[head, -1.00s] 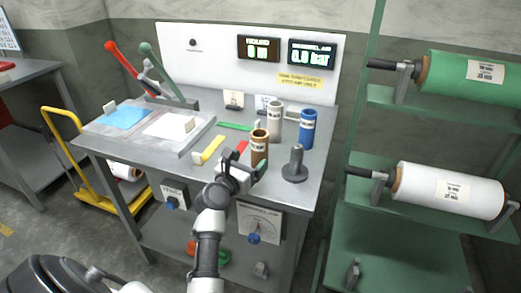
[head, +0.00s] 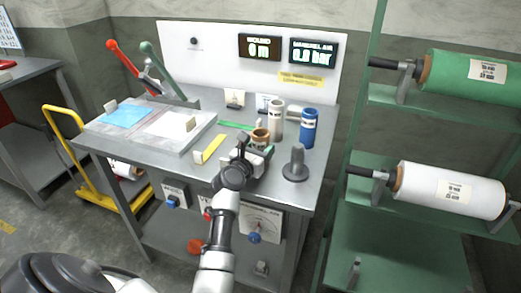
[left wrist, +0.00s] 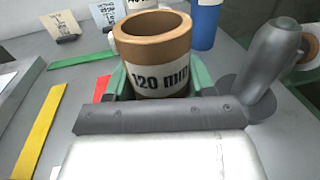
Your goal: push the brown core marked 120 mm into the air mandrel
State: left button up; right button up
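The brown core (head: 260,134), labelled 120 mm, stands upright on the bench; it shows large in the left wrist view (left wrist: 155,50). My left gripper (head: 256,150) is at the core's near side. In the left wrist view its green-padded fingers (left wrist: 158,88) lie on both sides of the core, close against it; whether they press on it cannot be made out. The core's lower part is hidden behind the gripper. The grey post on a round base, apparently the air mandrel (head: 297,164), stands just right of the gripper, with nothing on it. My right gripper is not in view.
A pale core (head: 277,121) and a blue core (head: 308,128) stand behind the brown one. Yellow (head: 210,148), green and red strips lie to the left, beside a grey plate with blue and white sheets. A green rack (head: 430,235) with rolls stands right.

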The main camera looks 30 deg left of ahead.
pick_arm(q)
jog(key=shift+c, duration=1.4)
notch_tip(320, 180, up, 11)
jog(key=p, duration=0.4)
jog(key=w+d+r+p, duration=0.1)
jog(key=d+r+p, duration=0.1)
jog(key=p, duration=0.3)
jog(key=d+r+p, duration=0.2)
jog(key=d+p, duration=0.3)
jog(key=p, duration=0.1)
jog(key=w+d+r+p, duration=0.1)
jog(key=d+r+p, duration=0.1)
jog(key=p, duration=0.3)
jog(key=shift+w+d+r, duration=0.15)
jog(key=shift+d+r, duration=0.05)
jog(key=shift+d, duration=0.25)
jog(key=shift+w+d+r, duration=0.15)
jog(key=shift+d+r, duration=0.05)
jog(key=shift+d, duration=0.2)
